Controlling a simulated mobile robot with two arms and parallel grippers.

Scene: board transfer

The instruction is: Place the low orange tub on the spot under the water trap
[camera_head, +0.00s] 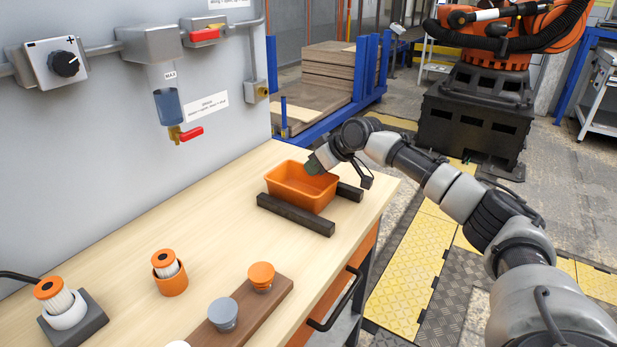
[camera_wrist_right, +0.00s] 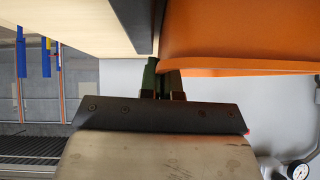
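The low orange tub (camera_head: 300,190) sits upright between two dark bars on the wooden bench and looks empty. My right gripper (camera_head: 313,166) is at the tub's far right end, by its rim. In the right wrist view my gripper's fingers (camera_wrist_right: 164,80) are close together beside the orange tub wall (camera_wrist_right: 235,45); whether they pinch the rim is unclear. The water trap (camera_head: 168,106), a clear bowl with blue liquid and a red-handled drain valve (camera_head: 190,133), hangs on the grey panel. The bench below it is bare, with no visible mark. My left gripper is out of view.
The dark bars (camera_head: 295,215) flank the tub near the bench's right edge. Orange-capped filters (camera_head: 168,272) and a brown board (camera_head: 240,315) with grey and orange caps stand at the front. The bench between panel and tub is clear.

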